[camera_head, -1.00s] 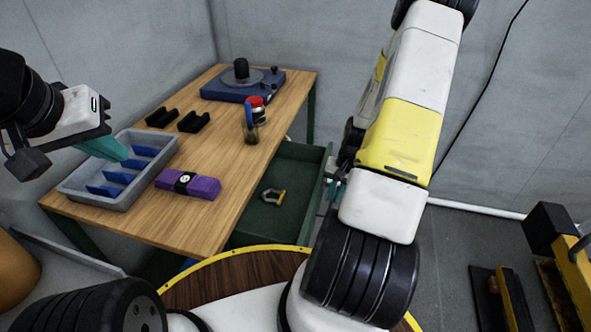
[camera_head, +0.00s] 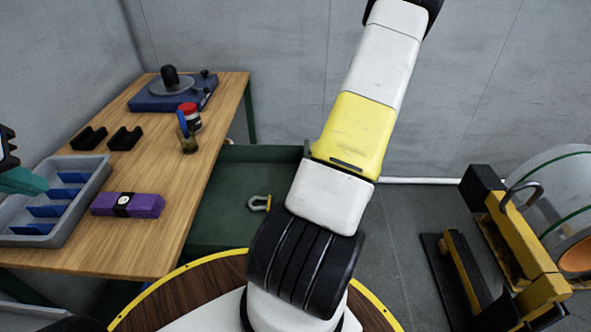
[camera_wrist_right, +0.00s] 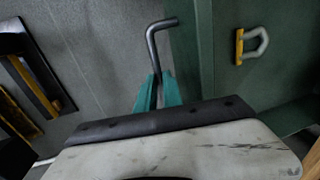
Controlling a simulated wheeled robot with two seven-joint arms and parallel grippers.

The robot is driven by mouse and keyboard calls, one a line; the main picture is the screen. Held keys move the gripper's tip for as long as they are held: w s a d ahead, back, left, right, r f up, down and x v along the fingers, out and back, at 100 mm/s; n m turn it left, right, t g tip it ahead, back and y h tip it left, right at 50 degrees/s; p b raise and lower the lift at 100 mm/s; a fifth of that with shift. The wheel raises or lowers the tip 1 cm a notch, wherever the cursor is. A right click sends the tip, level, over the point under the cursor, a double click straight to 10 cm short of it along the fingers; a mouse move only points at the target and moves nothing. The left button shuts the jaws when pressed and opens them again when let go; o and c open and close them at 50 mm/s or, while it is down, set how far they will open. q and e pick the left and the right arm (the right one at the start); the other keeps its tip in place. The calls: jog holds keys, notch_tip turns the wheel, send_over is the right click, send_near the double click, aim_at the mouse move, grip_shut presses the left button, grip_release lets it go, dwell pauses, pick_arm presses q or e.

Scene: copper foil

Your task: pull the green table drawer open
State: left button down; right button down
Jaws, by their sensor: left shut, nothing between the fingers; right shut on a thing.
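The green table drawer (camera_head: 226,212) stands out from the right side of the wooden table (camera_head: 160,221) in the head view, its inside showing. A grey and yellow shackle (camera_head: 259,203) lies in it and also shows in the right wrist view (camera_wrist_right: 251,45). In the right wrist view my right gripper (camera_wrist_right: 158,90) is shut on the drawer's dark bent bar handle (camera_wrist_right: 153,48), beside the green drawer front (camera_wrist_right: 190,50). In the head view my right arm hides this gripper. My left gripper (camera_head: 22,181) is shut and empty at the left edge, above the grey tray.
On the table are a grey divided tray (camera_head: 88,200), a purple box (camera_head: 146,205), two black holders (camera_head: 124,138), a jar with tools (camera_head: 188,139) and a blue device (camera_head: 152,102). A yellow and black frame (camera_head: 520,245) stands at right. Floor between is clear.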

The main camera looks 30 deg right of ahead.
jog(key=c, duration=1.5)
grip_release()
jog(key=shift+s+d+r, duration=0.1)
jog(key=shift+d+r, duration=0.1)
jog(key=shift+r, duration=1.1)
jog(key=shift+s+d+r, duration=0.15)
jog(key=shift+d+r, duration=0.1)
jog(key=shift+r, duration=1)
jog(key=shift+s+d+r, duration=0.1)
jog(key=shift+d+r, duration=0.1)
jog(key=shift+r, duration=1.1)
